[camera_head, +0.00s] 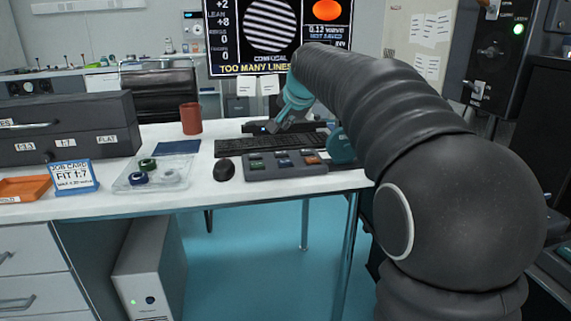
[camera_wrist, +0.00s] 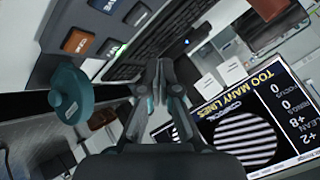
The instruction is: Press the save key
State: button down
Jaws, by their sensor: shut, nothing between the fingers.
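The grey key panel (camera_head: 262,172) lies on the white table in front of the keyboard, with several coloured keys. The key labels are too small to read, so I cannot tell which is save. My gripper (camera_head: 274,128) is shut and empty, pointing down over the keyboard area behind the panel. In the wrist view its fingertips (camera_wrist: 162,72) are together, apart from the panel's keys.
A teal round knob (camera_head: 342,146) stands at the panel's right end. The keyboard (camera_head: 236,148) is behind the panel and a mouse (camera_head: 224,170) is to its left. The monitor (camera_head: 222,45) reads "TOO MANY LINES" and "NOT SAVED". A red cup (camera_head: 191,118) stands farther left.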

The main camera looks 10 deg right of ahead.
aim_at(286, 162)
jog(key=shift+f+b, duration=2.85)
jog(key=shift+f, duration=0.95)
jog(key=shift+f, duration=0.1)
jog(key=shift+f, duration=0.35)
jog(key=shift+f+b, duration=0.4)
jog(key=shift+b, duration=0.1)
jog(key=shift+r, duration=0.1)
jog(key=shift+r+p, duration=0.75)
notch_tip(286, 162, up, 5)
jog(key=p, duration=0.4)
